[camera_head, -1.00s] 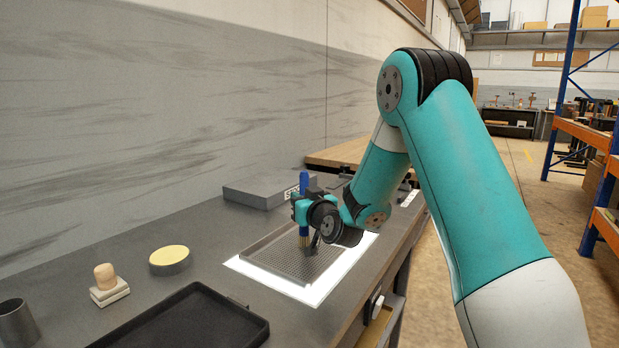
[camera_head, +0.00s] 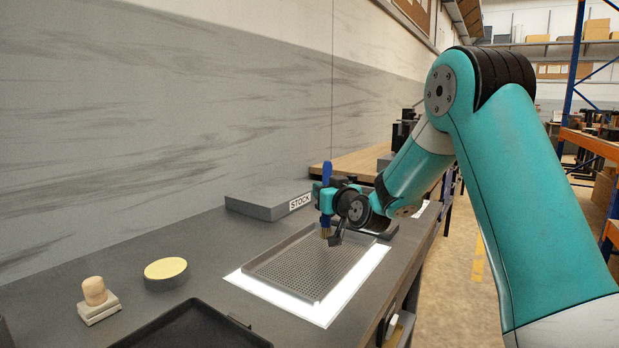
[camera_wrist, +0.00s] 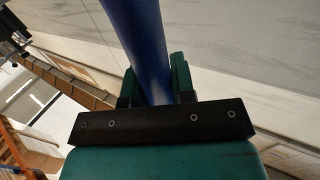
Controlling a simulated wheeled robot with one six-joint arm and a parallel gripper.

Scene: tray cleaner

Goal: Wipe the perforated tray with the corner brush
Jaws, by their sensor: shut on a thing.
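The perforated tray (camera_head: 293,268) is a grey metal tray with a raised rim, lying on a bright white panel (camera_head: 254,288) on the dark bench. My gripper (camera_head: 327,202) is shut on the corner brush (camera_head: 326,172), which has a blue handle and tan bristles pointing down. The brush is upright over the far right part of the tray. I cannot tell whether the bristles touch the tray. In the wrist view the blue handle (camera_wrist: 140,45) rises between my gripper's jaws (camera_wrist: 158,85), and the bristles are out of view.
A grey block marked STOCK (camera_head: 262,202) lies behind the tray. To the left are a round pad with a yellow top (camera_head: 166,268), a stamp-like block with a wooden knob (camera_head: 96,296) and a black tray (camera_head: 195,328). A wall runs along the bench's back.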

